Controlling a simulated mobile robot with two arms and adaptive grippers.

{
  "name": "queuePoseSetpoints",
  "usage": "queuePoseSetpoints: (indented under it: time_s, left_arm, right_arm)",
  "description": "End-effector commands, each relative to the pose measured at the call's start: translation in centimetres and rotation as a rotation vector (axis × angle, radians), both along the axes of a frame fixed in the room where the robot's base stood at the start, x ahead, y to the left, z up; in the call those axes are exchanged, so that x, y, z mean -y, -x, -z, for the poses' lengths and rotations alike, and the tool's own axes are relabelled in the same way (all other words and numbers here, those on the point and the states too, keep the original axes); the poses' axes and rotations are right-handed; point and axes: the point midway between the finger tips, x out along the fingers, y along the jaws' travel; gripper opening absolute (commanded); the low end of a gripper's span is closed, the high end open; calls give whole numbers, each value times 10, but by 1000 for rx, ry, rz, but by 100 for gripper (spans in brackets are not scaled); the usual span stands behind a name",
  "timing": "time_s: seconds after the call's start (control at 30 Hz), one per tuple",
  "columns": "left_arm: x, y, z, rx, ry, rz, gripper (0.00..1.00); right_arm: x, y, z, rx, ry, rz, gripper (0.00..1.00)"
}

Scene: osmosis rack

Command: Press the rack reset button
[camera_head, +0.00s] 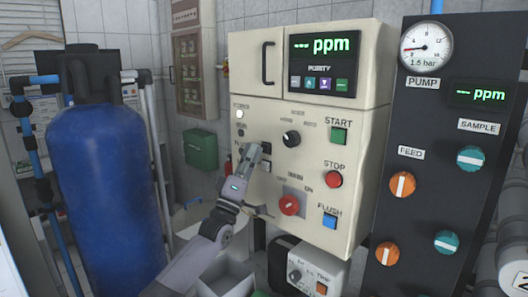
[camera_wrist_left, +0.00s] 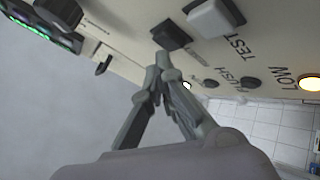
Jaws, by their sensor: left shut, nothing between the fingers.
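The cream control panel (camera_head: 300,205) of the rack stands in front of me. My left gripper (camera_head: 252,152) is shut and empty, its tips in front of the panel's left part. In the left wrist view the shut fingertips (camera_wrist_left: 163,62) point at a dark square button (camera_wrist_left: 171,36); whether they touch it I cannot tell. The label beside this button is too small to read. A white square button (camera_wrist_left: 216,17) by the word TEST sits beside it. The dark button also shows just right of the tips in the head view (camera_head: 265,148). My right gripper is out of view.
The panel also bears a black knob (camera_head: 291,138), a green START button (camera_head: 339,135), a red STOP button (camera_head: 334,179), a red rotary switch (camera_head: 289,205) and a blue FLUSH button (camera_head: 329,221). A large blue tank (camera_head: 105,190) stands at left.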

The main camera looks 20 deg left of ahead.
Motion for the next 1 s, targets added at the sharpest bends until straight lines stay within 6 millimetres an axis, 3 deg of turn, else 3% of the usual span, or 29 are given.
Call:
queuePoseSetpoints:
  time_s: [1.0]
  left_arm:
    - [3,-9,0,0,1,1,0]
  right_arm:
    - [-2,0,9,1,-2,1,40]
